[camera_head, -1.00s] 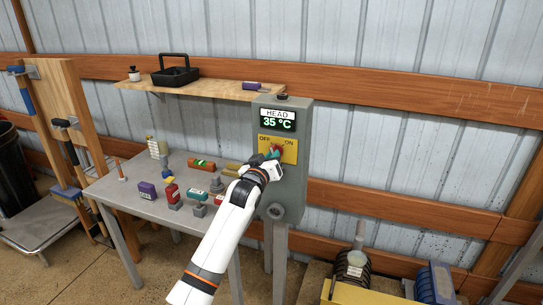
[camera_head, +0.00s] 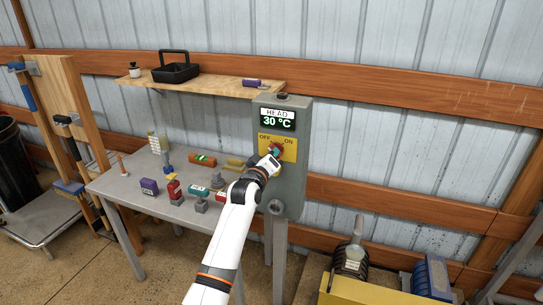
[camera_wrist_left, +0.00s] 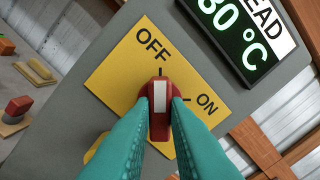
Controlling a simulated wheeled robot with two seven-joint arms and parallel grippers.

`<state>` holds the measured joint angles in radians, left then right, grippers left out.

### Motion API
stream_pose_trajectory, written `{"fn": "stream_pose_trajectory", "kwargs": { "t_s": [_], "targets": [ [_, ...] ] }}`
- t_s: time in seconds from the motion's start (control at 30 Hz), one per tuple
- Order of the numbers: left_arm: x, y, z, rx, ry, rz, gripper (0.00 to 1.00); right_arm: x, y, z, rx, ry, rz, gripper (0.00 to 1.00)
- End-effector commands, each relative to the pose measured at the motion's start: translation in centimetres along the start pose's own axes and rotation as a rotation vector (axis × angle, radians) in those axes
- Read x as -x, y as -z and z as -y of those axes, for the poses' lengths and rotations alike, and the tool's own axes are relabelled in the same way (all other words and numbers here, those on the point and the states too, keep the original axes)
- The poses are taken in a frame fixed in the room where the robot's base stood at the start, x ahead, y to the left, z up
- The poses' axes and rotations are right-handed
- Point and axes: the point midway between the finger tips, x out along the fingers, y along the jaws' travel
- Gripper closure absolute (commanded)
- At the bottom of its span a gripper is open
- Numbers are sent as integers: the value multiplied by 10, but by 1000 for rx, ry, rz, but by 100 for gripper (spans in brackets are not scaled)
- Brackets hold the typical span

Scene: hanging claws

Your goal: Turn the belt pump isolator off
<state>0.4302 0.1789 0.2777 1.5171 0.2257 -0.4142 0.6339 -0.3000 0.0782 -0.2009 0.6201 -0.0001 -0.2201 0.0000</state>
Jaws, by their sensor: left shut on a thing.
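The isolator is a red knob with a white stripe (camera_wrist_left: 160,97) on a yellow plate (camera_wrist_left: 115,72) marked OFF and ON. The plate (camera_head: 290,155) is on the front of a grey cabinet (camera_head: 295,190). My left gripper (camera_head: 273,157) is at the knob. In the left wrist view, its teal fingers (camera_wrist_left: 160,128) are shut on the knob, one on each side. The white stripe points at the tick under OFF; the ON tick is off to the right. My right gripper is not in view.
The display (camera_head: 277,119) above the plate reads HEAD, 30 °C. A grey table (camera_head: 130,190) with several small coloured items stands left of the cabinet.

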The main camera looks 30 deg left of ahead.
Motion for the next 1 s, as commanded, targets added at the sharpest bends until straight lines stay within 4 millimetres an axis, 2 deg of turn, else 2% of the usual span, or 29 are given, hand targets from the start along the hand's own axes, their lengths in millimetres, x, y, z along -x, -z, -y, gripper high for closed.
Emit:
{"fn": "stream_pose_trajectory", "kwargs": {
  "t_s": [0.2,0.23,0.33,0.6,0.73,0.87,1.0],
  "targets": [
    [0,1,0,4,-1,-1,100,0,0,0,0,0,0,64],
    [0,1,0,5,-1,-1,81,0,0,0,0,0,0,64],
    [0,1,0,4,0,-1,64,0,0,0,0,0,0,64],
    [0,0,0,2,0,-1,64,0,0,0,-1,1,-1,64],
    [7,1,0,2,1,0,64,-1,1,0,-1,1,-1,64],
    [26,2,-1,1,1,0,64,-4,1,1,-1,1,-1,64],
    [56,2,-2,2,0,-1,64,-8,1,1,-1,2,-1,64]
  ]
}}
